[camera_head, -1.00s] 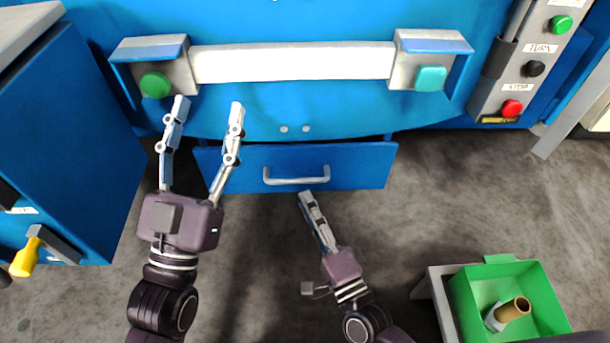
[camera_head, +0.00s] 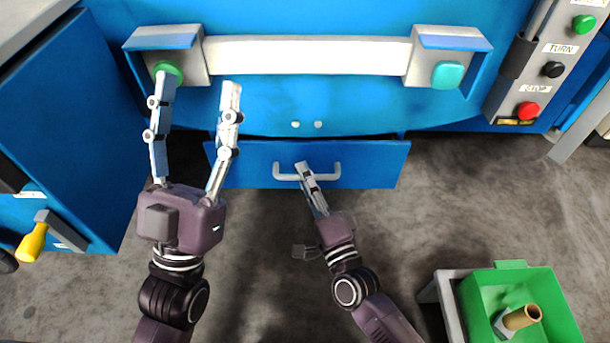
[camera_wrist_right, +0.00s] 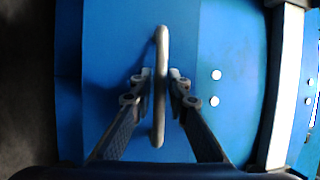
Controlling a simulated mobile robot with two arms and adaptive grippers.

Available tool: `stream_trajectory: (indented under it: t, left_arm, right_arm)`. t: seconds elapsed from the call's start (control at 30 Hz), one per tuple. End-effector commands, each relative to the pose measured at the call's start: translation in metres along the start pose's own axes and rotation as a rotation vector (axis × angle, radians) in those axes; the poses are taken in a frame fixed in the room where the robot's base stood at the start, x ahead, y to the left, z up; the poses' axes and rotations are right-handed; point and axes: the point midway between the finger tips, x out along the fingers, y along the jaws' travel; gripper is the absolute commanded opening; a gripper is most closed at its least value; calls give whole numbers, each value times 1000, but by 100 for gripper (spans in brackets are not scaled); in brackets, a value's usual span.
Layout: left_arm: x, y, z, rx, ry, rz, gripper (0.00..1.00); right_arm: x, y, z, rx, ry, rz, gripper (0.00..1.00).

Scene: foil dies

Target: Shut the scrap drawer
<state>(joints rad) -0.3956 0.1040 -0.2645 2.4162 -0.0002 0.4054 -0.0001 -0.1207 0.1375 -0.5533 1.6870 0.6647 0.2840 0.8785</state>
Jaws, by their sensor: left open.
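The scrap drawer (camera_head: 375,168) is a blue front with a grey bar handle (camera_head: 284,177), low on the blue press. A dark line runs along its top edge; how far it stands out is hard to tell. My right gripper (camera_head: 303,167) is at the middle of the handle. In the right wrist view its fingers (camera_wrist_right: 160,82) lie close on both sides of the handle (camera_wrist_right: 161,45) and appear shut on it. My left gripper (camera_head: 197,85) is open and empty, in front of the press to the left, its left finger overlapping the green button (camera_head: 168,71) in view.
A white bar (camera_head: 310,55) crosses the press above, with a teal button (camera_head: 446,75) at its right. A control panel (camera_head: 540,75) stands at the right. A green bin (camera_head: 560,290) is lower right; a blue cabinet (camera_head: 60,130) is left. The grey floor between is clear.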

Motion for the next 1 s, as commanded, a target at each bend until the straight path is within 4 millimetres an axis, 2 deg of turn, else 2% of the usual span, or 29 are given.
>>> stream_trajectory:
  t: [0.03,0.1,0.53,0.8,1.0]
  left_arm:
    - [0,0,0,0,0,0,53]
    - [0,0,0,0,0,0,53]
    - [-1,0,0,0,3,0,53]
    - [-7,3,-35,-9,166,4,53]
    - [-7,3,-41,-10,188,5,53]
  right_arm:
    - [0,0,0,0,0,0,7]
    - [0,0,0,0,0,0,0]
    - [3,2,-2,-1,0,0,0]
    - [36,9,-16,-2,1,0,0]
    - [40,9,-18,-1,1,2,0]
